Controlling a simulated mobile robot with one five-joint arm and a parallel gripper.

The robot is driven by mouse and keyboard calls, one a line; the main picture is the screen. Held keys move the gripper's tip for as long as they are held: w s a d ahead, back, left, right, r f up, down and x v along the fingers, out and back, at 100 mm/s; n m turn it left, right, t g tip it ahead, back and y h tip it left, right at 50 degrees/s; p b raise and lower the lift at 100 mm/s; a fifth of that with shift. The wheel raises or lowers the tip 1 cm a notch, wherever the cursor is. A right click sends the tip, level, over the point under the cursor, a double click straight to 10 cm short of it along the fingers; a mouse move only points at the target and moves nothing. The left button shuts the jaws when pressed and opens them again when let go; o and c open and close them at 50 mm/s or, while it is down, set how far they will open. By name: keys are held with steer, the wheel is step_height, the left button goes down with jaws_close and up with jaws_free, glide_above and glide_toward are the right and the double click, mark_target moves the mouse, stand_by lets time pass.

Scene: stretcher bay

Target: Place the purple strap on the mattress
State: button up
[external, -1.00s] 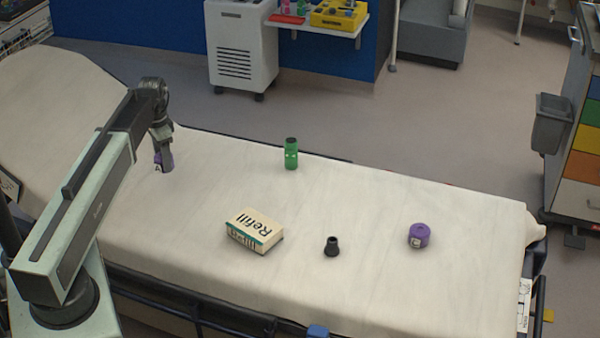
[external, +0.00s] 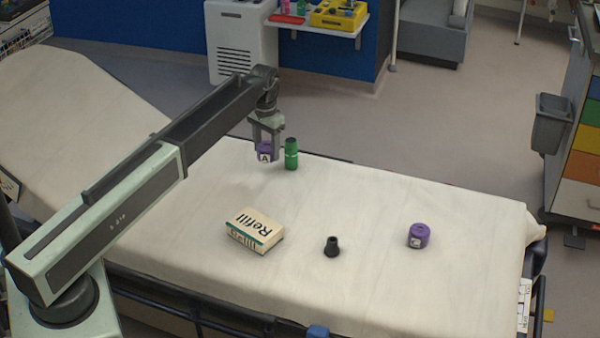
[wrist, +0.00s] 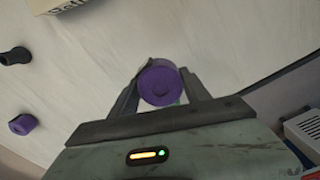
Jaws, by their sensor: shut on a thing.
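In the wrist view the held purple roll (wrist: 160,83) sits between both fingers. A second purple roll (external: 418,235) with a white tag rests on the mattress to the right; it also shows at the left edge of the wrist view (wrist: 23,124).
The green bottle (external: 291,154) stands upright very close to my gripper. A white Refill box (external: 254,230) and a small black rubber tip (external: 332,246) are on the mattress. The left part and right end of the mattress are largely clear.

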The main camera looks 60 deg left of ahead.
steer(key=w+d+m, duration=0.1)
steer(key=w+d, duration=0.6)
steer(key=d, duration=0.1)
steer(key=m, duration=0.2)
glide_above(318, 202)
step_height(318, 202, down, 10)
steer(key=b, duration=1)
steer(key=shift+f, duration=0.2)
steer(key=shift+r, duration=0.25)
steer(key=shift+f, duration=0.25)
steer(key=o, duration=1.4)
steer(key=shift+r, duration=0.1)
